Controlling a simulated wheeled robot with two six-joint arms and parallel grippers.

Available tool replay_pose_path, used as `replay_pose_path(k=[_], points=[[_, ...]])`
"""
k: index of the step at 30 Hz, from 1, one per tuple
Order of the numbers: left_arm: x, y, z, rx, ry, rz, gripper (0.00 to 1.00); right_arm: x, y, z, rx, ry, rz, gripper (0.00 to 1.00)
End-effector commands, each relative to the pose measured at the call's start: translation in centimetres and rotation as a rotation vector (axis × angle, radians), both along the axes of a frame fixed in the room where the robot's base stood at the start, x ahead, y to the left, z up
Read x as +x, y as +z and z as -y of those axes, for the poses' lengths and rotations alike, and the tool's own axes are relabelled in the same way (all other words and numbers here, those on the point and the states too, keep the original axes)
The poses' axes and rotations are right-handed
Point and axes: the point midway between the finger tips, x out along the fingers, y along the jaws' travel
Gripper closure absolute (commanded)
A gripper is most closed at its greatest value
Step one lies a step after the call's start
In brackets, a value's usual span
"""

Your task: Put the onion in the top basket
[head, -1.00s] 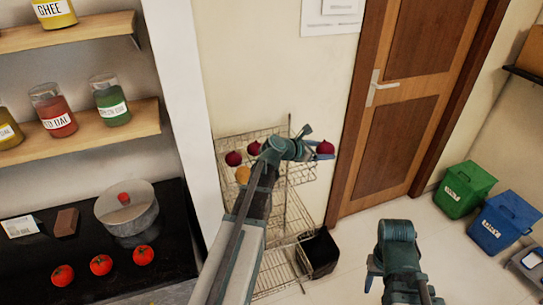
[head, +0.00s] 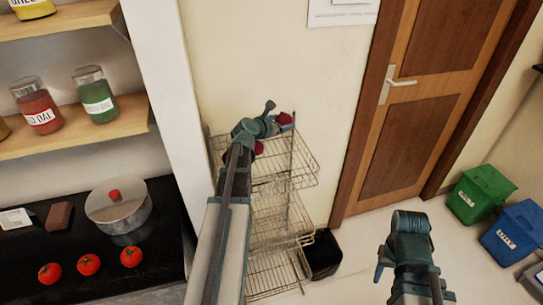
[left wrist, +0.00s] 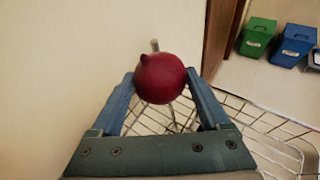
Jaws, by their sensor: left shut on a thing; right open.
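A dark red onion (head: 285,118) is held between the fingers of my left gripper (head: 280,122). In the left wrist view the onion (left wrist: 161,78) sits between the two blue fingers (left wrist: 161,92), with wire mesh below and behind it. The wire rack's top basket (head: 300,172) lies below the gripper in the head view; the held onion appears above its back part. Another red onion (head: 258,148) shows partly behind my left arm, at the top basket. My right gripper (head: 408,228) is apart from the rack at the lower right; its fingers are hard to make out.
Lower wire baskets (head: 285,235) hang beneath. A black bin (head: 323,255) stands right of the rack, near the door (head: 425,100). Green (head: 478,195) and blue (head: 513,232) bins stand far right. The counter with a pot (head: 118,210) and tomatoes (head: 88,264) is left.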

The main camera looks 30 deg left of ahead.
Motion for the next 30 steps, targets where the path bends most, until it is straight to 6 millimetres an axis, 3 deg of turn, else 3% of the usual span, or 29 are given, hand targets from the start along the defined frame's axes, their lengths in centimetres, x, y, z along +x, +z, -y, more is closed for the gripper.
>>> replay_pose_path(k=[10, 20, 30], points=[[0.0, -5.4, 0.1, 0.001, -0.001, 0.0, 0.82, 0.0, -5.4, 0.0, 0.0, 0.0, 0.0, 0.5], [0.0, -6.2, 0.1, 0.001, -0.001, 0.0, 0.82, 0.0, -6.2, 0.0, 0.0, 0.0, 0.0, 0.5], [0.0, -9.8, 0.1, 0.001, -0.001, 0.0, 0.82, 0.0, -9.8, 0.0, 0.0, 0.0, 0.0, 0.5]])
